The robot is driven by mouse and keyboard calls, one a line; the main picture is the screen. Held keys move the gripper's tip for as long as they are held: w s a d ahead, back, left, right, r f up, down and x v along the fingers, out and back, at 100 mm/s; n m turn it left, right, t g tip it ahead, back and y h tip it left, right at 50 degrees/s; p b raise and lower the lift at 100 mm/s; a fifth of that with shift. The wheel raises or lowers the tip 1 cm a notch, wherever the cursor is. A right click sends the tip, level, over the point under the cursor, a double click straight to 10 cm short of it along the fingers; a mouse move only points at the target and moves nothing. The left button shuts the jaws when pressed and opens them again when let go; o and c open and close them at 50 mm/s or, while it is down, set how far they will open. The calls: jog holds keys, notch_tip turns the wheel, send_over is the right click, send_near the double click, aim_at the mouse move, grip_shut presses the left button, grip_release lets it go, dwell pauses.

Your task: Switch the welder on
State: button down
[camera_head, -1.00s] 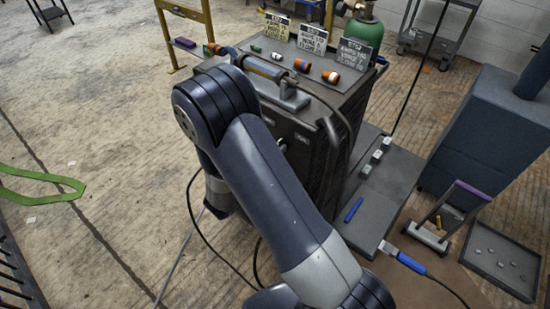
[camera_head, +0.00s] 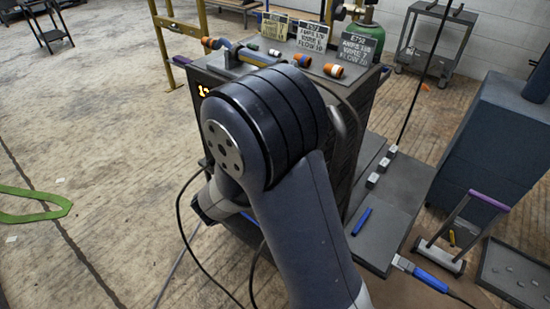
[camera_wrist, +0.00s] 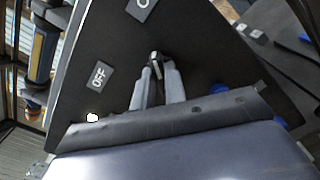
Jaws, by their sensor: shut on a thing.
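The welder (camera_head: 365,102) is a dark cabinet in the middle of the head view, with my arm in front of it. An orange lit display (camera_head: 203,90) shows at its front left edge. In the wrist view its dark front panel (camera_wrist: 205,62) carries an OFF label (camera_wrist: 101,76) and a second label (camera_wrist: 142,8), cut off by the top edge. My gripper (camera_wrist: 156,66) is shut on a small switch lever (camera_wrist: 155,57) between the labels. The fingers hide most of the lever, so its exact setting is unclear. The head view hides the fingertips.
Several label plates (camera_head: 312,31) and orange-tipped parts (camera_head: 333,71) sit on the welder's top. A blue-handled cable (camera_head: 432,280) lies at the lower right. The floor at left is mostly clear.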

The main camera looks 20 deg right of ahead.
jog(key=shift+m+b, duration=0.4)
jog(key=shift+m, duration=0.1)
jog(key=c, duration=1.5)
grip_release()
jog(key=shift+o, duration=0.2)
jog(key=v, duration=1)
jog(key=shift+s+a, duration=0.25)
jog(key=shift+a, duration=0.05)
jog(key=x, duration=1.1)
jog(key=shift+s+a, duration=0.1)
jog(key=shift+a, duration=0.05)
